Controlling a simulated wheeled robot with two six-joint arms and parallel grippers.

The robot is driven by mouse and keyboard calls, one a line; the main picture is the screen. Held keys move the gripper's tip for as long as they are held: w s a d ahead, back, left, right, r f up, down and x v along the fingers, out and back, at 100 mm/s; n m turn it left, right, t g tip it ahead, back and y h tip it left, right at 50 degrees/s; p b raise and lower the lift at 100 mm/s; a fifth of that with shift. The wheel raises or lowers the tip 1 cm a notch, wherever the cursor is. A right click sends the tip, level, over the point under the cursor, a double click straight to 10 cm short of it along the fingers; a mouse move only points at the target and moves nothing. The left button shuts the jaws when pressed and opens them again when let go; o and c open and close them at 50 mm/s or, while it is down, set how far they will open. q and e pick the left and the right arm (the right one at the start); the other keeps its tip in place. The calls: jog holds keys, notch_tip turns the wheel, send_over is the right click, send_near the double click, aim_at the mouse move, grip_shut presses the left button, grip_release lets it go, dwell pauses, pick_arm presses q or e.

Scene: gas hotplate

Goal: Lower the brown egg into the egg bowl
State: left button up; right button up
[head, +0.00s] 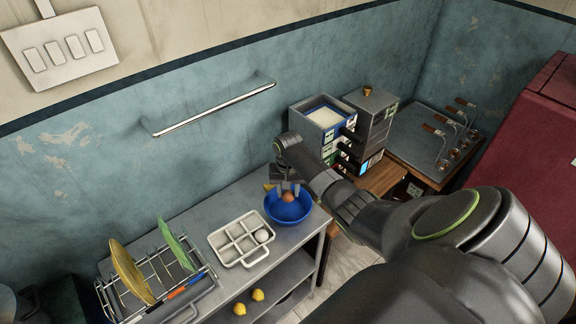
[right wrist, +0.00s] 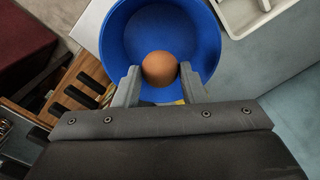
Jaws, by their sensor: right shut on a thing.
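The brown egg (right wrist: 159,67) is between the two fingers of my right gripper (right wrist: 159,80), which is shut on it. In the head view the egg (head: 288,197) shows just below my right gripper (head: 287,188), over the blue egg bowl (head: 290,215). In the right wrist view the bowl (right wrist: 204,28) surrounds the egg and fingertips. I cannot tell whether the egg touches the bowl's bottom. The bowl stands at the right end of the metal shelf table. My left gripper is not in view.
A white divided tray (head: 228,262) with a white egg (head: 262,236) stands left of the bowl. Further left is a dish rack (head: 150,285) with a yellow and a green plate. Yellow lemons (head: 258,295) lie on the lower shelf. Stacked boxes (head: 322,112) stand behind right.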

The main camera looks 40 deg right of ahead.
aim_at(288, 201)
jog(key=shift+f+b, duration=1.85)
jog(key=shift+f, duration=0.9)
dwell(1.0)
dwell(0.4)
jog(key=o, duration=0.7)
notch_tip(288, 201, up, 17)
jog(key=shift+r+b, duration=0.2)
jog(key=shift+b, duration=0.55)
